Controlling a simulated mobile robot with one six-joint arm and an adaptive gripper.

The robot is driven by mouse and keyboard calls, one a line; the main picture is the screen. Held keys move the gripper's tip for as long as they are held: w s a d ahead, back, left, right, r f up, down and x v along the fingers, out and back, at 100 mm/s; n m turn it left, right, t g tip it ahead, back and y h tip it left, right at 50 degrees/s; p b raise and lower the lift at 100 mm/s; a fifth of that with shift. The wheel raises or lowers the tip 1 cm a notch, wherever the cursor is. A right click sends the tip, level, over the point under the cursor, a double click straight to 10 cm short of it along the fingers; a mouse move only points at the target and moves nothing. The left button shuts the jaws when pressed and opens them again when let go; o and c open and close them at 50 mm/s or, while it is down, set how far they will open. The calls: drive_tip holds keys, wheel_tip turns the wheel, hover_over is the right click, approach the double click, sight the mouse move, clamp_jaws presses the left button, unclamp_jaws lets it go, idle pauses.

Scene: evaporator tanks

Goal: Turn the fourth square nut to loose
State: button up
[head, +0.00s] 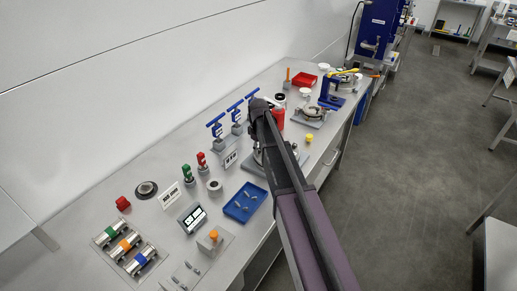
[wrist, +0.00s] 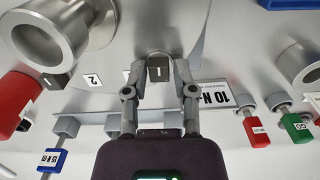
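In the wrist view, a small grey square nut (wrist: 158,69) with a dark face marked "1" sits between the fingertips of my gripper (wrist: 159,75). The fingers are partly closed, one on each side of it; whether they touch it I cannot tell. Another dark block (wrist: 54,82), marked "1", is further left, beside a plate marked "2" (wrist: 93,79). Which nut is the fourth I cannot tell. In the head view my arm hides the fingertips and the nut.
A large metal flange (wrist: 55,35) is at upper left in the wrist view. Red (wrist: 256,130) and green (wrist: 296,128) tagged handles are at right.

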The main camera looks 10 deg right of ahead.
drive_tip(key=shift+o, duration=0.6)
drive_tip(key=shift+m, duration=0.5)
